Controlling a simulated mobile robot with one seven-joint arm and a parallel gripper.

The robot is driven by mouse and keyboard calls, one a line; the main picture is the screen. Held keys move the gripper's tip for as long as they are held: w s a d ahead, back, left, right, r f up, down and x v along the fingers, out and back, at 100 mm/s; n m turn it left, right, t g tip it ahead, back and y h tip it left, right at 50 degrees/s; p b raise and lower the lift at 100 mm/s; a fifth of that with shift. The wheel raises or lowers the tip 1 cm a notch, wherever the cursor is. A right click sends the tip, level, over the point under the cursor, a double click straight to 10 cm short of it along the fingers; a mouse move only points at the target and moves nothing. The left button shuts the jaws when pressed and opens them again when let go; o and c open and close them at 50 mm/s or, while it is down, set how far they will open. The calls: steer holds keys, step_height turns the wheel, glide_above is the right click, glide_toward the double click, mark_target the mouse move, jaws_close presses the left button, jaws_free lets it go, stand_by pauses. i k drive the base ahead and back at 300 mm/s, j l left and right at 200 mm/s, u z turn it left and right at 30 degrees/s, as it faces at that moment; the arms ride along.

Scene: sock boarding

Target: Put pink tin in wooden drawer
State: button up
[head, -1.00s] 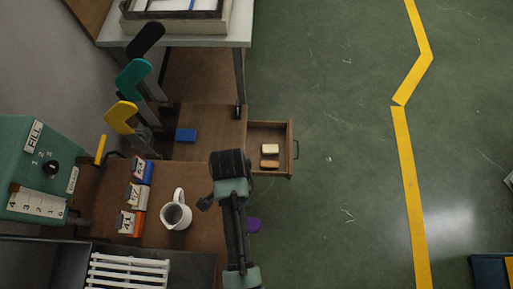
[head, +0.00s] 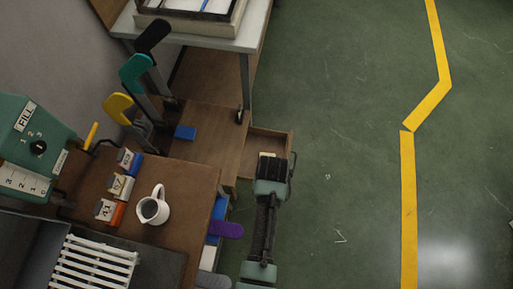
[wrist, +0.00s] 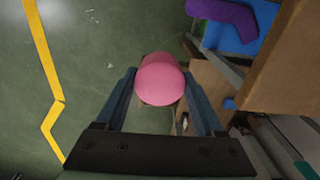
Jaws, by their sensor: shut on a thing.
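The pink tin (wrist: 160,78) is round and sits between the fingers of my gripper (wrist: 159,84) in the wrist view. My gripper is shut on it. In the head view my gripper (head: 273,168) is over the near part of the open wooden drawer (head: 271,135), and my arm hides the tin. The drawer sticks out to the right from under the brown worktop. A cream block (head: 267,154) inside shows only as a sliver past my gripper. The near part of the drawer is hidden.
A white jug (head: 153,207) and several numbered blocks stand on the brown bench (head: 185,235). A blue block (head: 185,132) lies on the worktop beside the drawer. A purple piece (head: 226,229) lies on a blue thing beside my arm. Green floor to the right is clear.

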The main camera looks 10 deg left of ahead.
mark_target(269, 143)
steer(key=i+l, duration=0.45)
steer(key=i, duration=0.2)
steer(key=i+l, duration=0.4)
steer(key=i, duration=0.2)
steer(key=i+l+u, duration=0.25)
steer(key=u, duration=0.2)
steer(key=i+l+u, duration=0.25)
steer(key=u, duration=1.05)
